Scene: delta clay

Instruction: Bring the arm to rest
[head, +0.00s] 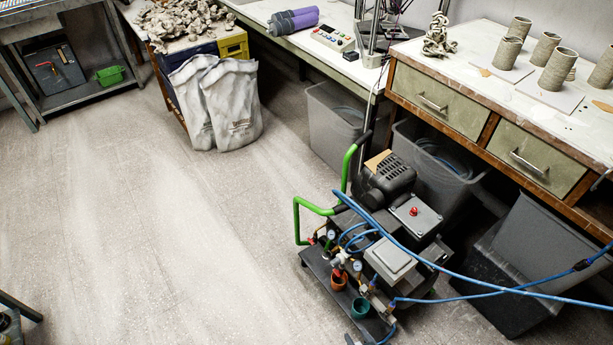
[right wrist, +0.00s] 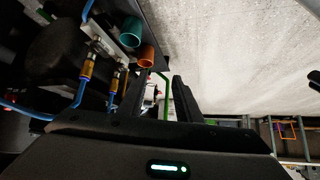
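My right gripper (right wrist: 163,88) shows in the right wrist view with its two dark fingers apart. The gap between them holds nothing; part of a green handle (right wrist: 165,95) shows through it, further off. An orange cup (right wrist: 147,56) and a teal cup (right wrist: 131,32) are close by, up and left of the fingers. In the head view, the right gripper is at most a small part at the bottom edge, below the teal cup (head: 360,309), and its fingers are not clear there. My left gripper is not clearly in either view.
A compressor cart (head: 400,215) with a green handle (head: 312,206), gauges and the orange cup (head: 338,281) stands in the lower middle. Blue hoses (head: 455,272) run across to the right. A workbench (head: 480,90) with clay cylinders (head: 557,70) is behind. The floor (head: 150,240) at left is clear.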

